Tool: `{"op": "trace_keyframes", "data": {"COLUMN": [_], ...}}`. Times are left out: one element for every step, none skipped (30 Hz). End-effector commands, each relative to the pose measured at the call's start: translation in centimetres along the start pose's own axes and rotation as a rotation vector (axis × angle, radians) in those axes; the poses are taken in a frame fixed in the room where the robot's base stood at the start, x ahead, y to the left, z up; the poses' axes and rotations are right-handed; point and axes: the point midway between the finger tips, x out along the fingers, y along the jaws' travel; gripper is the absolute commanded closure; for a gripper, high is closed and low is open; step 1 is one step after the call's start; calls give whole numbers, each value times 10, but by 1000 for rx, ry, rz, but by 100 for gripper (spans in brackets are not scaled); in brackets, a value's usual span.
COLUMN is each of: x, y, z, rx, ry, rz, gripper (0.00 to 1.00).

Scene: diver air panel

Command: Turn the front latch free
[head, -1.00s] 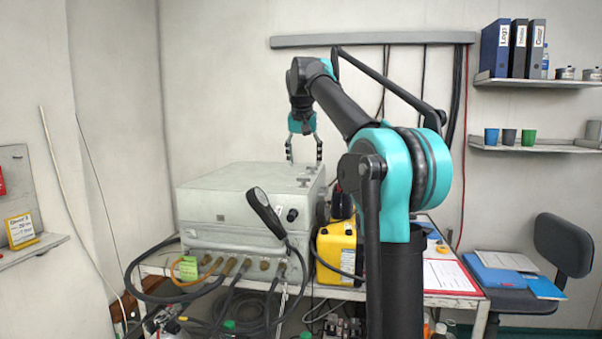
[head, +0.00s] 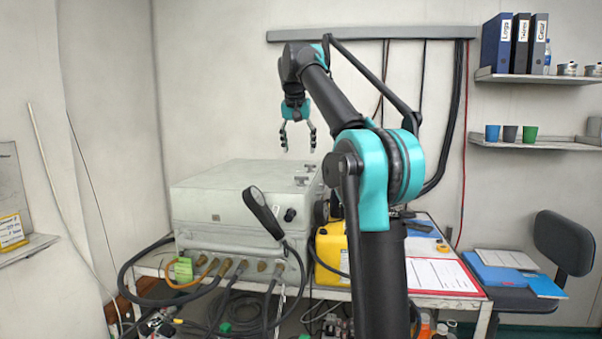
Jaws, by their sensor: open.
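The pale grey air panel case (head: 225,205) stands on the table. Two small grey latches sit on the right side of its lid in the head view. The front latch (head: 300,181) is the nearer one; the rear latch (head: 308,168) lies just behind it. They are too small for me to tell how each is turned. My gripper (head: 298,149) points down with its fingers apart and empty. It hangs above the lid's right rear part, clear of both latches.
A black handset (head: 263,212) hangs at the case's front, with hoses on fittings below. A yellow container (head: 332,252) stands right of the case. A clipboard (head: 440,275) lies on the table's right. Shelves (head: 530,144) are on the wall; air above the lid is free.

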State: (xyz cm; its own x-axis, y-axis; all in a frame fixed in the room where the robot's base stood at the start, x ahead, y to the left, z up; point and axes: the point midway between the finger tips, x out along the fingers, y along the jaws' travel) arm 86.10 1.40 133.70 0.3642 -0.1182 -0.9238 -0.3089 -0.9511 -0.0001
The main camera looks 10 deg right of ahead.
Motion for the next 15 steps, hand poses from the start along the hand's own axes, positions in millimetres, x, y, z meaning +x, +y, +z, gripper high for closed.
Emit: {"op": "trace_keyframes", "data": {"x": [11, 16, 24, 30, 36, 44, 50, 56, 63, 68, 73, 79, 83, 87, 91], "y": [0, 0, 0, 0, 0, 0, 0, 0, 0, 0, 0, 0, 0, 0, 0], "z": [0, 0, 0, 0, 0, 0, 0, 0, 0, 0, 0, 0, 0, 0, 0], "rx": [1, 1, 1, 1, 1, 1, 1, 2, 2, 1, 1, 1, 1, 1, 1], "ry": [0, 0, 0, 0, 0, 0, 0, 0, 0, 0, 0, 0, 0, 0, 0], "rz": [0, 0, 0, 0, 0, 0, 0, 0, 0, 0, 0, 0, 0, 0, 0], "gripper": [34, 34, 34, 34, 34, 34, 34, 34, 34, 34, 34, 34, 34, 34, 34]}}
